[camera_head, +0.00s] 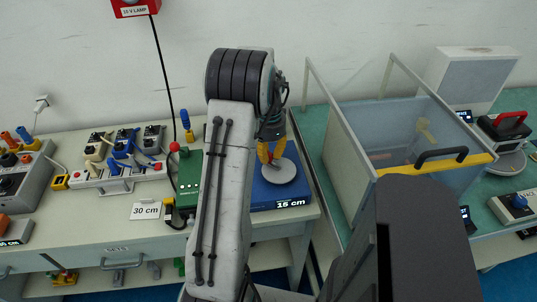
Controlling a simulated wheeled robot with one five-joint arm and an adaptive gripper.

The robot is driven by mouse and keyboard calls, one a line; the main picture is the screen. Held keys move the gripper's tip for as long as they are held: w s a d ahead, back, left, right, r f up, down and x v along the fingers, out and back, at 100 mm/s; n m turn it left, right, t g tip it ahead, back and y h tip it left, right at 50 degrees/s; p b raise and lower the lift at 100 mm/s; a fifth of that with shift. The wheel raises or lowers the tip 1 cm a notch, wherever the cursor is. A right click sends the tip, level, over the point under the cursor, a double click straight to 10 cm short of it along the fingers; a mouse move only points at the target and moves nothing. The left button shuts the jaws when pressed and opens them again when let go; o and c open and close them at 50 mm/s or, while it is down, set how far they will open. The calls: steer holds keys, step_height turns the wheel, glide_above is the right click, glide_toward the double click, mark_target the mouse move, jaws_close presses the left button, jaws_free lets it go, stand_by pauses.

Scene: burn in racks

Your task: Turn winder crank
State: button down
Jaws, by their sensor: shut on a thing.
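The winder looks to be the blue box (262,196) marked "15 cm" at the right end of the left bench, with a round grey disc (284,173) on top. My gripper (269,158), with yellow and orange fingers, is over the disc's far left part. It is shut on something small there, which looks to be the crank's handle. The fingers hide the handle, so its shape and angle cannot be told. My arm hides the left part of the blue box.
A green box (188,180) stands left of my arm, with a power strip (117,174) and a "30 cm" card (146,210) further left. A clear-walled bin (347,150) with a yellow front edge (436,165) stands close on the right. A red lamp box (134,8) hangs above.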

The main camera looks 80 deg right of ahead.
steer(key=shift+s+d+m, duration=0.1)
steer(key=shift+d+m, duration=0.2)
steer(key=shift+m, duration=0.4)
stand_by(0.7)
steer(key=c, duration=1.1)
jaws_free()
step_height(320, 180, up, 12)
stand_by(0.7)
